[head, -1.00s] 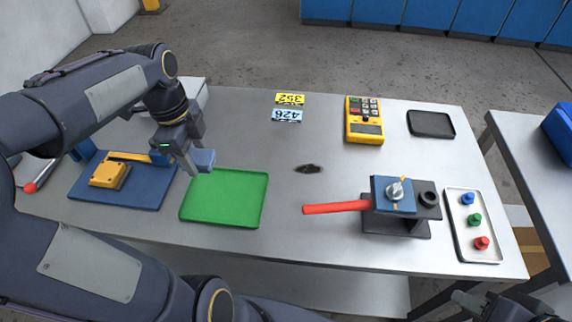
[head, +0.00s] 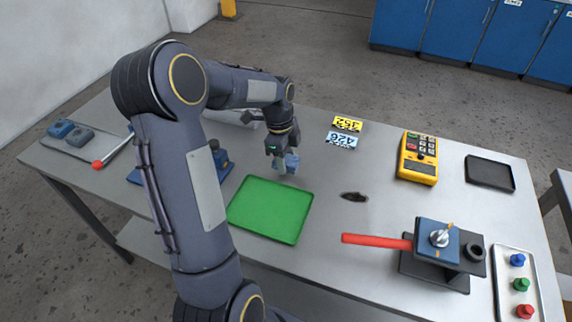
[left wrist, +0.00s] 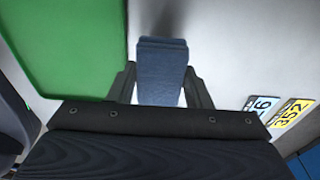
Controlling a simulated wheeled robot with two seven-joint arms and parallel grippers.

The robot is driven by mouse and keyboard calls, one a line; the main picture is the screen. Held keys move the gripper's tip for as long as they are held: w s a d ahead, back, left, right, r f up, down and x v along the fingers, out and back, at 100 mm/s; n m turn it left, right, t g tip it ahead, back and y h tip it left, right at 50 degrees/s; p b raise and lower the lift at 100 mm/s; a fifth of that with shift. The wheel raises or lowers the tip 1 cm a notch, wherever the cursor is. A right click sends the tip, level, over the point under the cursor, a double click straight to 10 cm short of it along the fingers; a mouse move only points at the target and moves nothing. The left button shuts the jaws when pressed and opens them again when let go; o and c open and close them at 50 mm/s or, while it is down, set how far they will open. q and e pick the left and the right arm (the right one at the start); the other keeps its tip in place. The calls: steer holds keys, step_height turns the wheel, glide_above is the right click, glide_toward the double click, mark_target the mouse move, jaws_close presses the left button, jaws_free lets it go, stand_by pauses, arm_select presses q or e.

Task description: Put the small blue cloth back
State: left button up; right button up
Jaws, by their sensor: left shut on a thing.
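My left gripper (head: 286,166) is shut on a small blue cloth (head: 292,162), held over the table just behind the far edge of the green tray. In the left wrist view the folded cloth (left wrist: 162,72) sits between the two fingers, with the green tray (left wrist: 65,50) to its left. The green tray (head: 270,210) is empty. A dark stain (head: 355,196) lies on the table right of it. At the far left, a grey tray (head: 92,151) holds what look like a blue cloth (head: 61,128) and a grey one (head: 79,138). My right gripper is out of view.
A yellow meter (head: 418,158), black tray (head: 490,172) and number tags (head: 342,140) lie behind. My left arm hides much of the blue mat.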

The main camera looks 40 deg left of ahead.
arm_select(q)
steer(key=shift+w+f, duration=0.1)
steer(key=shift+f, duration=1.55)
steer(key=shift+f, duration=0.2)
steer(key=o, duration=0.7)
